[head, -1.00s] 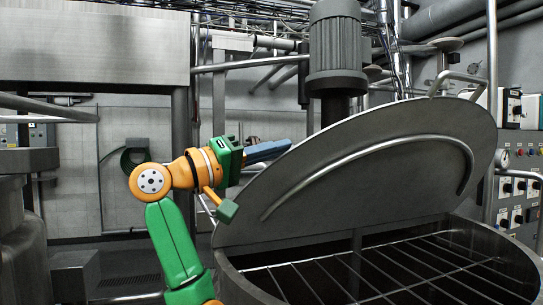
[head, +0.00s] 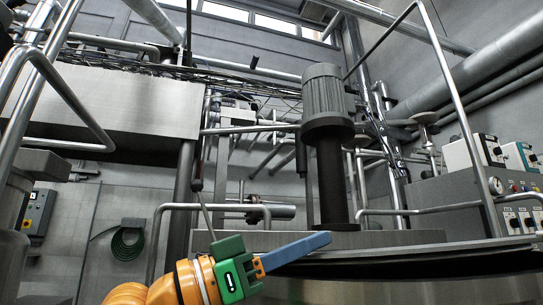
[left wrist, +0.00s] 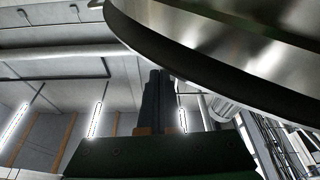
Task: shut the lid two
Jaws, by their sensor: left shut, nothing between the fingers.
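The lid (head: 470,248) is a wide grey metal disc, seen almost edge-on and close to level in the head view. It lies over the round metal vessel (head: 420,288) at lower right. Contact is unclear. In the left wrist view its dark fingers (left wrist: 157,82) stand beside a large curved metal edge. My right gripper is out of view.
A grey motor (head: 326,95) on a dark shaft stands behind the lid. A bent metal rail (head: 480,165) rises at right, before control boxes (head: 505,155). Another metal vessel stands at far left. Pipes cross overhead.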

